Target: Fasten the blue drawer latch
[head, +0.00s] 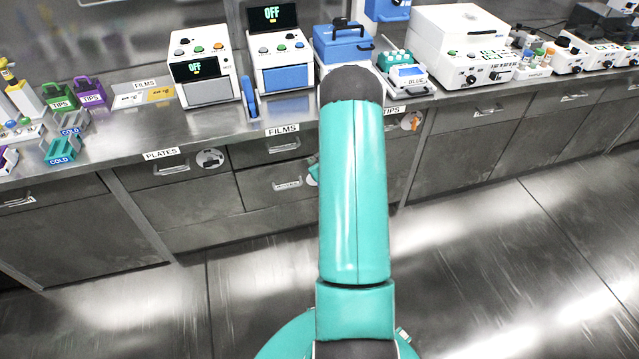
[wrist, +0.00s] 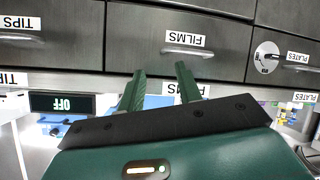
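No latch shows clearly as blue. A round latch plate (head: 211,158) with a grey catch is by the PLATES drawer (head: 168,170); it shows in the wrist view (wrist: 266,57), right of the FILMS drawer (wrist: 170,25). Another round plate (head: 411,121), with an orange catch, is at the TIPS drawer. A third plate (head: 312,181) is partly hidden by my arm, with a small teal part beside it that I cannot identify. In the wrist view, which is upside down, my gripper (wrist: 160,80) is open and empty, its green fingers apart before the FILMS drawer front.
The steel counter (head: 130,130) overhangs the drawers. It carries two OFF devices (head: 207,65), a blue box (head: 343,45), racks and a large white machine (head: 455,45). The floor (head: 500,250) in front is clear. My arm hides part of the cabinet.

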